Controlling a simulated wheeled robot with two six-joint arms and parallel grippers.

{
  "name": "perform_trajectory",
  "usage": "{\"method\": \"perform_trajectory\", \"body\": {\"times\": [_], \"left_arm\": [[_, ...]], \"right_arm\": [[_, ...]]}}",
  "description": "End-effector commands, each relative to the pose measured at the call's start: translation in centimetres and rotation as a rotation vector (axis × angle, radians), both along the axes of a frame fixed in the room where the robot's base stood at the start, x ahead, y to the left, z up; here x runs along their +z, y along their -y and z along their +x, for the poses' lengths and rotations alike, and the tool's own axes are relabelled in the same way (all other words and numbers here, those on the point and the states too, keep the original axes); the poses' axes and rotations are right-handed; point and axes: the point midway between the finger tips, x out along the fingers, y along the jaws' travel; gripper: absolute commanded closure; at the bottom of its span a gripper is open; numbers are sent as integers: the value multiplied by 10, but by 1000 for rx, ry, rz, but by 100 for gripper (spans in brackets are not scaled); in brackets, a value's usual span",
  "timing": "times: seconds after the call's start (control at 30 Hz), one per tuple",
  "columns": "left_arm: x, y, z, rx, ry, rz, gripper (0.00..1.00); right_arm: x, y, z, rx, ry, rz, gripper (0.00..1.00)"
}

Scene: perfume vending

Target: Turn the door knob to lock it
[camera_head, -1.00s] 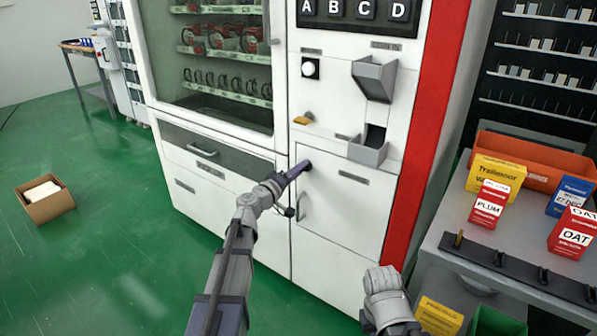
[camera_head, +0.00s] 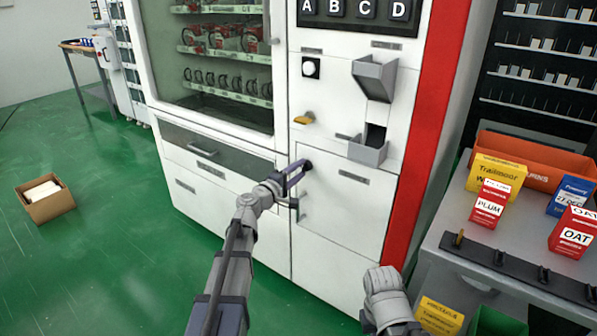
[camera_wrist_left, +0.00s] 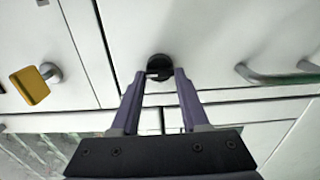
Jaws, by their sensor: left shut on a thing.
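The small dark door knob (camera_head: 308,165) is at the upper left corner of the white lower door (camera_head: 340,215) of the vending machine. My left gripper (camera_head: 304,167) is shut on the knob, its two purple-grey fingers on either side of it. In the left wrist view the fingertips (camera_wrist_left: 160,76) straddle the round black knob (camera_wrist_left: 158,62), and its lower part is hidden between them. The door looks closed, flush with its frame. Part of my right arm shows at the lower right, but its fingers do not show.
A grey door handle (camera_head: 298,208) is just below my left gripper; it also shows in the left wrist view (camera_wrist_left: 275,76). A yellow knob (camera_head: 304,119) and a grey coin tray (camera_head: 369,148) are above. A grey table (camera_head: 450,235) with boxes stands to the right.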

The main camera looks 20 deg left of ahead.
Motion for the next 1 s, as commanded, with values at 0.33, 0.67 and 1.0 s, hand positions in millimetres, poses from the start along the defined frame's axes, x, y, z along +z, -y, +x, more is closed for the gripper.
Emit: {"method": "perform_trajectory", "body": {"times": [0.33, 0.67, 1.0], "left_arm": [[0, -1, 0, 1, -2, -5, 100], [0, 0, 0, 1, -1, -4, 25], [0, -1, -4, 1, -1, -3, 25]], "right_arm": [[0, 0, 0, 0, 0, 0, 100], [0, 0, 0, 0, 0, 0, 100], [0, 0, 0, 0, 0, 0, 100]]}}
